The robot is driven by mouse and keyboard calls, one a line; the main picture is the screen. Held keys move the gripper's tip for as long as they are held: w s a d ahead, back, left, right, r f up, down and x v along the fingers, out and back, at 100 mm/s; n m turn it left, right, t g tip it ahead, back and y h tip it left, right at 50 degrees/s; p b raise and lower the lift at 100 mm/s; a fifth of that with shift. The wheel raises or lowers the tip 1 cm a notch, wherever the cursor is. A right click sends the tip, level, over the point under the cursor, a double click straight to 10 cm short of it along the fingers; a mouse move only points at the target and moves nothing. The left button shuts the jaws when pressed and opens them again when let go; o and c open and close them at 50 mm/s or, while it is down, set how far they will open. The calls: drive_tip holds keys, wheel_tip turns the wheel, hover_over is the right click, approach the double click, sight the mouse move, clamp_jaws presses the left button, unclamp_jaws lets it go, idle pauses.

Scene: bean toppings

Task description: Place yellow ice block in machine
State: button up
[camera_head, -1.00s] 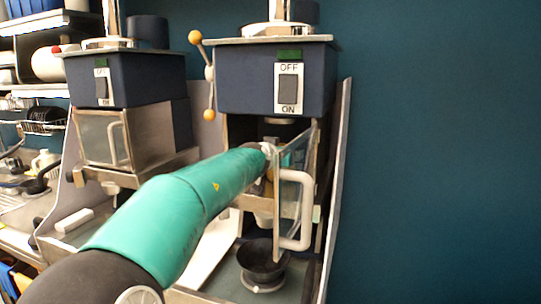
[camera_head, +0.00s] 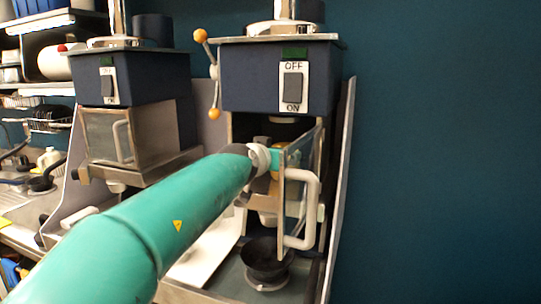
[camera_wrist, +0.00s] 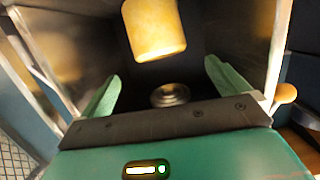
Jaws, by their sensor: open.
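The yellow ice block (camera_wrist: 155,28) is a rounded yellow piece at the top of the wrist view, inside the machine's metal chamber. My gripper (camera_wrist: 162,70) is open, its two green fingers spread apart. The block shows beyond the fingertips and is not between them. A round metal fitting (camera_wrist: 170,95) shows between the fingers. In the head view, the right-hand machine (camera_head: 262,80) has a dark blue top with an OFF/ON switch. Its clear door with a white handle (camera_head: 312,210) stands open. My arm reaches into the chamber, and the fingers are hidden there.
A black bowl (camera_head: 265,262) sits below the chamber. A second, similar machine (camera_head: 128,78) stands on the left with its door shut. A lever with orange knobs (camera_head: 214,113) is on the right machine's left side. The open door is close to my wrist.

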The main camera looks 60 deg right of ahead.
drive_tip(key=shift+v, duration=0.9)
